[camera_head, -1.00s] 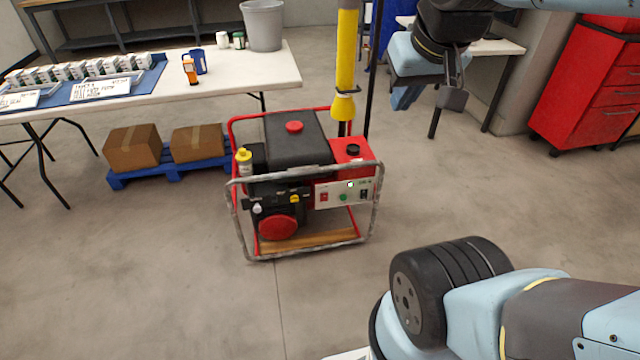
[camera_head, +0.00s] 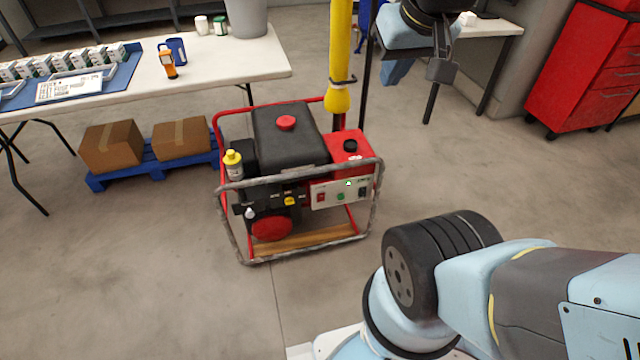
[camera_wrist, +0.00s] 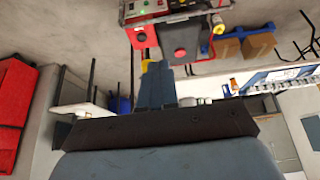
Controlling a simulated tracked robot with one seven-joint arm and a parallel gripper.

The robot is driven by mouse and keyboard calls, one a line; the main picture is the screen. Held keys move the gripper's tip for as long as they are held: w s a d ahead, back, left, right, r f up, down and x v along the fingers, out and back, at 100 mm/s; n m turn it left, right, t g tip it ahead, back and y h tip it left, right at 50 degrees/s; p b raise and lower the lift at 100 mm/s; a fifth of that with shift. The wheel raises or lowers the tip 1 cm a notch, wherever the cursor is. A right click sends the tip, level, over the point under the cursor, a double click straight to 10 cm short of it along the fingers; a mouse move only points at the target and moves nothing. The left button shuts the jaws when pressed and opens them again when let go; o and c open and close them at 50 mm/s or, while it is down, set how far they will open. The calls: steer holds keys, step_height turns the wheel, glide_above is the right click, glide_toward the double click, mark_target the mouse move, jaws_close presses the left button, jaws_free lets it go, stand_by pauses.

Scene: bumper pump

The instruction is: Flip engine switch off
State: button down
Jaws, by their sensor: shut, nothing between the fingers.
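A red and black engine unit (camera_head: 287,140) in a tube frame stands on the floor in mid-picture. Its pale front panel (camera_head: 330,194) carries a red switch (camera_head: 321,197), a green button (camera_head: 341,196), a dark switch (camera_head: 362,192) and a lit green lamp (camera_head: 349,183). I cannot read which one is the engine switch. The panel also shows, upside down, at the top of the wrist view (camera_wrist: 146,10). My gripper (camera_head: 397,74) is up at the top right, apart from the engine, shut and empty. Its closed fingers show in the wrist view (camera_wrist: 156,72).
A yellow upright tube (camera_head: 340,60) rises behind the engine. A yellow-capped bottle (camera_head: 233,165) sits at the engine's left. A white table (camera_head: 235,70), a blue pallet (camera_head: 155,172) with boxes and a red cabinet (camera_head: 585,80) stand around. The floor in front is clear.

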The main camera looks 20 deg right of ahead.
steer(key=w+d+f+n+g+h, duration=0.1)
steer(key=w+d+f+n, duration=0.3)
steer(key=w+f, duration=0.55)
steer(key=w+d+f+n, duration=0.3)
steer(key=w+f, duration=0.3)
steer(key=w, duration=0.7)
steer(key=w+d+f+n, duration=0.1)
steer(key=w+f+n, duration=0.15)
steer(key=f, duration=0.45)
steer(key=w+d+f+n+y, duration=0.1)
steer(key=w+f, duration=0.2)
steer(key=f, duration=0.3)
steer(key=w+d+f+n, duration=0.2)
steer(key=w+f, duration=0.1)
steer(key=f, duration=0.4)
steer(key=s+a+f+n+y, duration=0.1)
steer(key=a+f+n+y, duration=0.1)
steer(key=f, duration=1.3)
steer(key=s+a+f+n+t+y, duration=0.1)
steer(key=a+f+n+y, duration=0.1)
steer(key=f, duration=1.2)
steer(key=shift+s+a+f+y, duration=0.3)
steer(key=shift+a+y, duration=0.2)
steer(key=shift+a, duration=0.3)
